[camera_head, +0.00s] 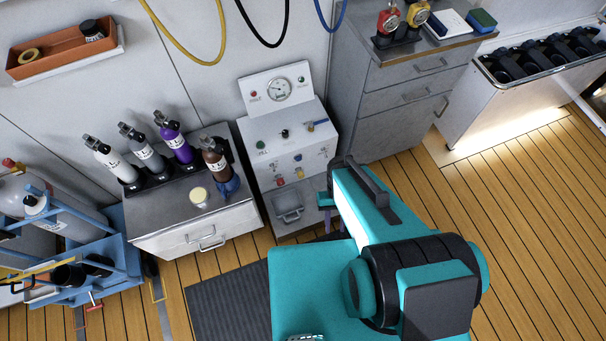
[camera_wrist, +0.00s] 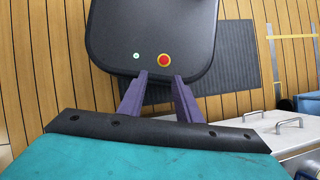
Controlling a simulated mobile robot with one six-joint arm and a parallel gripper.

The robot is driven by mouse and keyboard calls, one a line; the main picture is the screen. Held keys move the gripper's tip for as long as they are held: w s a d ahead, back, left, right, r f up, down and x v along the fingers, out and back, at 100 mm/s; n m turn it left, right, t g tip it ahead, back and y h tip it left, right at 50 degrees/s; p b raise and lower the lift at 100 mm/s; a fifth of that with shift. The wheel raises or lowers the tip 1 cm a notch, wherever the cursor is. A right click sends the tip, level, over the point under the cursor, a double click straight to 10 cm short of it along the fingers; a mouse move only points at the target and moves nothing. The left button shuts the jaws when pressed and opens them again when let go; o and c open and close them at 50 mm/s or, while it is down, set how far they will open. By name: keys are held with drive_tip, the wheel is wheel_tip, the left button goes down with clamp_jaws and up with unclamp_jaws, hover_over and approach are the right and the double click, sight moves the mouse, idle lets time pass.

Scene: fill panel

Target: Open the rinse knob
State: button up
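The fill panel (camera_head: 285,120) stands against the wall in the head view, with a gauge (camera_head: 279,89) on its upright back. Its sloped top carries a green knob (camera_head: 259,145), a black knob (camera_head: 285,133) and a small valve with a blue part (camera_head: 318,125). Red and yellow fittings sit on its front. The labels are too small to read, so I cannot tell which control is the rinse knob. My gripper (camera_wrist: 160,78) shows in the wrist view with its two purple fingers apart and nothing between them. It points over my own dark base, and no panel shows there.
Hoses (camera_head: 265,35) hang above. My teal arm covers the floor in front; open wooden floor (camera_head: 510,215) lies to the right.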

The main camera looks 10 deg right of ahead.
drive_tip(key=shift+s+d+r+p, duration=0.25)
drive_tip(key=shift+d+r+p, duration=0.55)
drive_tip(key=shift+d+r, duration=0.3)
drive_tip(key=shift+a, duration=0.1)
